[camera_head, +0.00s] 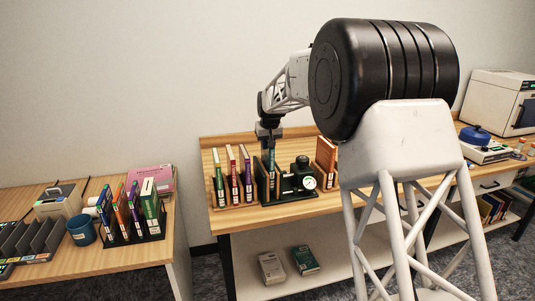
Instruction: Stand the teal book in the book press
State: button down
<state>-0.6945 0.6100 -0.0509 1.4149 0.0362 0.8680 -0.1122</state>
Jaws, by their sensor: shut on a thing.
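My gripper (269,132) points down over the middle table and is shut on the top of a narrow teal book (271,172). The book is upright. It is at the left part of the black book press (290,196), beside the press's dark upright plate (259,183). The press has a black knob and a round white gauge (309,183) to the right of the book. The book's lower end is small and dark here, so I cannot tell whether it touches the press base.
Two books (304,261) lie on the lower shelf. The left table holds a black book rack (133,236) and a blue mug (82,230).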

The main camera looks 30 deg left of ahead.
aim_at(267, 152)
dwell(0.3)
jog(key=shift+f, duration=2.1)
jog(key=c, duration=1)
grip_release()
jog(key=v, duration=1.2)
